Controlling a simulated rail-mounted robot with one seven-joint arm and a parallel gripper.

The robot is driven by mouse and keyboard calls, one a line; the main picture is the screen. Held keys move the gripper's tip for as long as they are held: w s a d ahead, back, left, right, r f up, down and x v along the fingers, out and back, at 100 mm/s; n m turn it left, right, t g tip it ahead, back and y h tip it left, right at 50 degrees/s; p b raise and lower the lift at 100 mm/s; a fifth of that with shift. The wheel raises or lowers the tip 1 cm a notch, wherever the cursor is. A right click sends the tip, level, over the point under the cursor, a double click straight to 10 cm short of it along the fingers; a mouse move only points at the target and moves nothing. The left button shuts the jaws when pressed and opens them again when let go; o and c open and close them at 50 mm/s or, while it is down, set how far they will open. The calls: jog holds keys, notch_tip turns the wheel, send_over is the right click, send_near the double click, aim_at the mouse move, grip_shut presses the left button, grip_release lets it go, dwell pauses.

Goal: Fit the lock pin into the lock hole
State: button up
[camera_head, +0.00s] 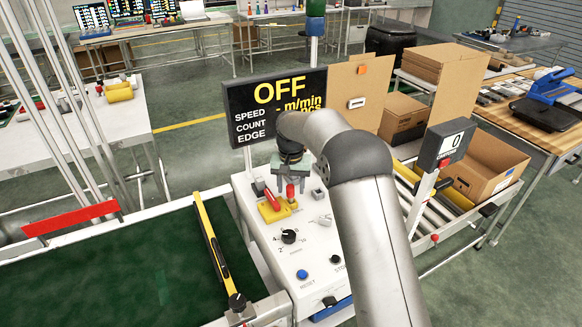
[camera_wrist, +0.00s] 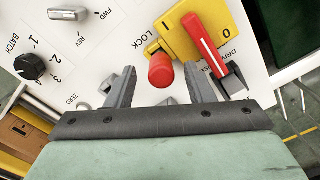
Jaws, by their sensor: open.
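The lock pin shows as a red round-headed knob (camera_wrist: 161,71) in the wrist view, at the edge of the yellow lock plate (camera_wrist: 171,32) by the word LOCK. In the head view the red knob (camera_head: 290,192) stands upright at the yellow plate (camera_head: 272,213). My gripper (camera_wrist: 160,69) is open, with one finger on each side of the knob and gaps visible. It also shows above the panel in the head view (camera_head: 291,181). The lock hole is not visible, and I cannot tell whether the pin sits in it.
A red drive lever (camera_wrist: 203,43) stands close to the right finger in the wrist view. The white panel carries a black batch dial (camera_wrist: 29,67) and a grey switch (camera_wrist: 68,14). The display (camera_head: 275,105) behind reads OFF. A green conveyor belt (camera_head: 110,275) lies left.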

notch_tip(320, 180, up, 17)
jog(key=shift+f+b, duration=0.15)
jog(key=shift+b, duration=0.15)
jog(key=s+d+r, duration=0.1)
jog(key=s+d, duration=1.1)
jog(key=s, duration=0.5)
jog(key=s+d+f, duration=0.3)
jog(key=s+f, duration=0.1)
jog(key=s, duration=0.7)
jog(key=s+d+f, duration=0.3)
jog(key=s+f, duration=0.2)
jog(key=s, duration=0.6)
jog(key=shift+s+d+f+n+t, duration=0.2)
jog(key=shift+s+f+n+t, duration=0.1)
jog(key=shift+s+n, duration=0.1)
